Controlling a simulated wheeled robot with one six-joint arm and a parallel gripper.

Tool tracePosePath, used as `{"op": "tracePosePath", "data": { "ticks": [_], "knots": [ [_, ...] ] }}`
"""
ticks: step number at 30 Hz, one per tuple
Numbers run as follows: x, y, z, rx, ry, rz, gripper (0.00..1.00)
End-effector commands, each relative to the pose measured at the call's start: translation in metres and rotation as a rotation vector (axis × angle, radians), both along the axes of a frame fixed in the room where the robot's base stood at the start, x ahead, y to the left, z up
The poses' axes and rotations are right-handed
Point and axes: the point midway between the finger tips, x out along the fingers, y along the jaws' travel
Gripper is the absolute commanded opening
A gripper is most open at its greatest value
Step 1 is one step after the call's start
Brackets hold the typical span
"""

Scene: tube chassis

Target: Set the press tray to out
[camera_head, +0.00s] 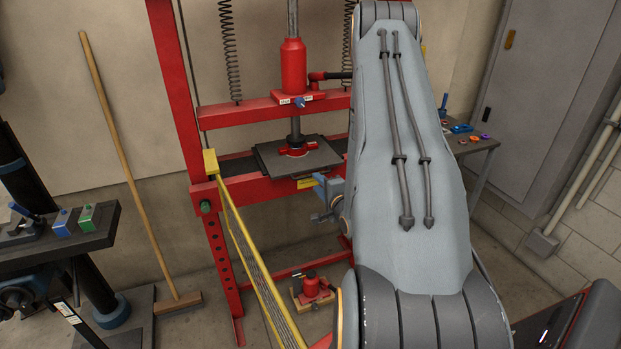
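The press tray, a dark flat plate (277,162), lies on the red press bed, below the press ram (295,126). My grey arm covers the right side of the press. Part of my wrist and gripper (324,204) shows left of the arm, just in front of and below the tray's right front corner. I cannot tell whether it touches the tray. Its fingers are too small and partly hidden to read.
A yellow-edged mesh guard (252,252) juts forward from the press's left post. A small red jack (311,288) stands on the floor below. A broom (130,165) leans on the wall at left. A workbench (478,147) stands behind my arm at right.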

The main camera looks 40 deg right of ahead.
Motion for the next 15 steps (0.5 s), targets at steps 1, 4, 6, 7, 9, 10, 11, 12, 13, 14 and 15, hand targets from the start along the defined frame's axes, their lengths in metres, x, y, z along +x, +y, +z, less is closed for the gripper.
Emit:
{"op": "tracePosePath", "data": {
  "ticks": [1, 4, 6, 7, 9, 10, 11, 12, 13, 14, 15],
  "knots": [
    [0.003, -0.001, 0.0, 0.001, -0.004, 0.001, 0.27],
    [0.014, -0.004, -0.001, 0.0, -0.004, 0.002, 0.27],
    [0.025, -0.006, -0.003, -0.001, -0.004, 0.001, 0.27],
    [0.029, -0.007, -0.004, 0.0, -0.003, 0.002, 0.27],
    [0.04, -0.01, -0.006, -0.001, -0.004, 0.002, 0.27],
    [0.044, -0.011, -0.007, 0.0, -0.003, 0.002, 0.27],
    [0.048, -0.012, -0.008, 0.0, -0.002, 0.001, 0.27],
    [0.053, -0.014, -0.01, 0.0, -0.002, 0.001, 0.27],
    [0.057, -0.014, -0.01, -0.002, -0.003, 0.001, 0.27],
    [0.06, -0.015, -0.011, -0.002, -0.003, 0.001, 0.27],
    [0.063, -0.016, -0.012, -0.001, -0.002, 0.001, 0.27]
  ]
}}
